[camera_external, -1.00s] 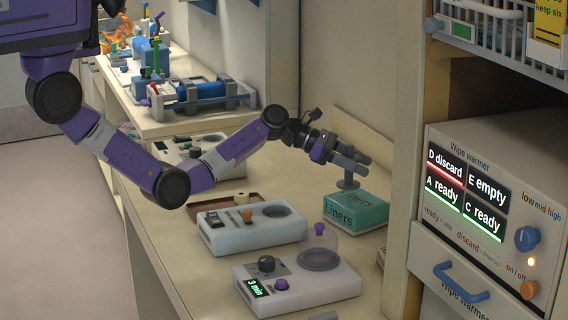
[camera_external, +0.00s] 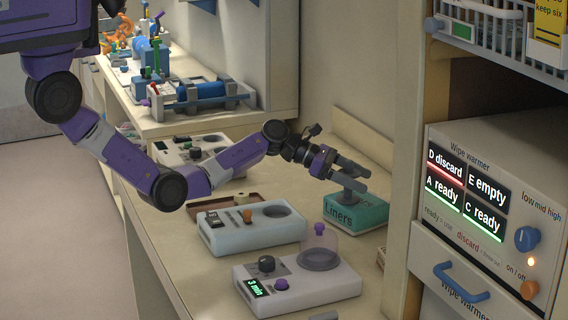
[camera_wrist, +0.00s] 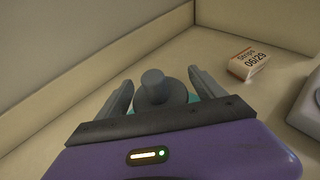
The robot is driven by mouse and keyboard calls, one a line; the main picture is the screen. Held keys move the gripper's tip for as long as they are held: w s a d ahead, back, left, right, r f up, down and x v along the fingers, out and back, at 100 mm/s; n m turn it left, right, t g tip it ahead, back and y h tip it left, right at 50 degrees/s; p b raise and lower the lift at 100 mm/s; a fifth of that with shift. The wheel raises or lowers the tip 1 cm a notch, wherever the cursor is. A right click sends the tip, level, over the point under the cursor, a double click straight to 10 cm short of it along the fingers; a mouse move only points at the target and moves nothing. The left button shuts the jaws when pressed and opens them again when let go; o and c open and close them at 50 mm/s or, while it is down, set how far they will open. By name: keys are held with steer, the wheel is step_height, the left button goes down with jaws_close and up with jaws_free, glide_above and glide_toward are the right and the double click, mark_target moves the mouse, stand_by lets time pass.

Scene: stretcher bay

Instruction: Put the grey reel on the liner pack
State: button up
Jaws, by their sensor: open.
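The grey reel (camera_external: 348,198) stands upright on top of the teal liner pack (camera_external: 364,219), partly hidden by my fingers. In the wrist view the reel (camera_wrist: 153,88) shows its round knob and wider flange between the two fingers. A little teal of the pack shows beneath it at the edge of my gripper body. My gripper (camera_external: 362,178) is open around the reel, one finger on each side. In the wrist view my gripper (camera_wrist: 160,78) shows a gap beside the reel's knob on both sides.
A pale blue device (camera_external: 250,229) and a white device with a clear dome (camera_external: 302,283) stand in front of the pack. A small strips box (camera_wrist: 248,64) lies beyond it to the right. The wall and back ledge are close behind. The wipe warmer (camera_external: 490,210) stands right.

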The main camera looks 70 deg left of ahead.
steer(key=shift+r, duration=0.15)
steer(key=v, duration=1.2)
